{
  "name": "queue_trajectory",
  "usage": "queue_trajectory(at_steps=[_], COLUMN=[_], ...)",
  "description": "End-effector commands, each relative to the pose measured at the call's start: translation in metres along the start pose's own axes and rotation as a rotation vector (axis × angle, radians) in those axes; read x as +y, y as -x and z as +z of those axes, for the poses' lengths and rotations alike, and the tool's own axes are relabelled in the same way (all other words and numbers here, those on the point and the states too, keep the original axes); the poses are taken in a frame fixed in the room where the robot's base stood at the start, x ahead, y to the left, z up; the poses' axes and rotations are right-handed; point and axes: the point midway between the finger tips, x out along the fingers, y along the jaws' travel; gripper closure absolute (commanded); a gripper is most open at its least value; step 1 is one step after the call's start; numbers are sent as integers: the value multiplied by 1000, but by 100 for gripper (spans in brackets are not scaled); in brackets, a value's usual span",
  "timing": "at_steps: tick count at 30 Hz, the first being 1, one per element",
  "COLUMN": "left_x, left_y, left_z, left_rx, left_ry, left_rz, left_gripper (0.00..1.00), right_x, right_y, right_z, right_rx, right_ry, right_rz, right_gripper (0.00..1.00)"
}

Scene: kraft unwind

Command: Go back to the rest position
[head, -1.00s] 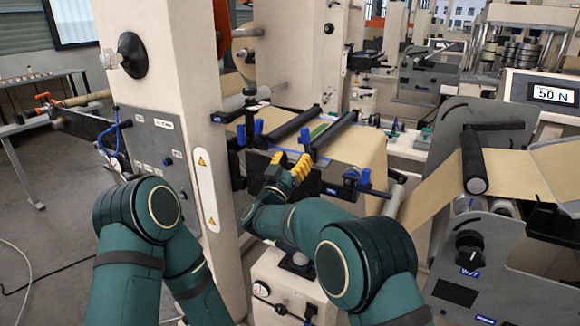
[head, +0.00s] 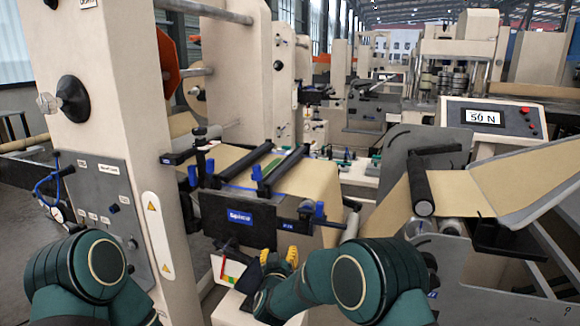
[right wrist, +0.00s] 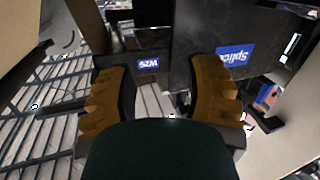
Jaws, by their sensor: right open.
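My right gripper (head: 279,260) has yellow fingers and shows low in the head view, below the front of the splice table (head: 240,222) with its blue label. In the right wrist view its two fingers (right wrist: 160,98) are spread apart with nothing between them. The dark splice table panel (right wrist: 205,65) is beyond the fingertips, and I cannot tell the exact gap. My left arm (head: 78,280) shows at the lower left of the head view; its gripper is out of the picture.
A cream machine column (head: 115,110) with a grey control panel (head: 100,200) stands at the left. Brown kraft web (head: 320,185) runs over the splice table. At the right are a black roller (head: 421,188) and a display reading 50 N (head: 483,118).

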Motion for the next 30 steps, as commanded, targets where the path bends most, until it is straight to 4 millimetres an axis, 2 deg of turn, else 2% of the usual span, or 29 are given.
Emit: queue_trajectory(at_steps=[1,3,5,6,8,9,11,13,15,18,21,25,30], left_x=[0,0,0,0,0,0,0,0,0,0,0,0,0], left_y=[0,0,0,0,0,0,0,0,0,0,0,0,0], left_z=[0,0,0,0,0,0,0,0,0,0,0,0,0], left_rx=[0,0,0,0,0,0,0,0,0,0,0,0,0], left_ry=[0,0,0,0,0,0,0,0,0,0,0,0,0], left_rz=[0,0,0,0,0,0,0,0,0,0,0,0,0], left_gripper=[61,61,61,61,61,61,61,61,61,61,61,61,61], right_x=[15,30,42,49,60,67,76,86,94,102,107,110,111], right_y=[8,25,44,60,86,106,138,179,221,276,317,348,356], right_z=[34,78,112,134,164,183,208,232,250,266,273,275,275], right_rx=[-93,-220,-331,-406,-520,-597,-715,-850,-980,-1142,-1261,-1348,-1372], right_ry=[-19,-56,-92,-119,-160,-190,-235,-289,-343,-410,-459,-492,-502], right_rz=[-39,-94,-135,-159,-192,-211,-234,-257,-275,-290,-298,-304,-305], right_gripper=[50,50,50,50,50,50,50,50,50,50,50,50,50])
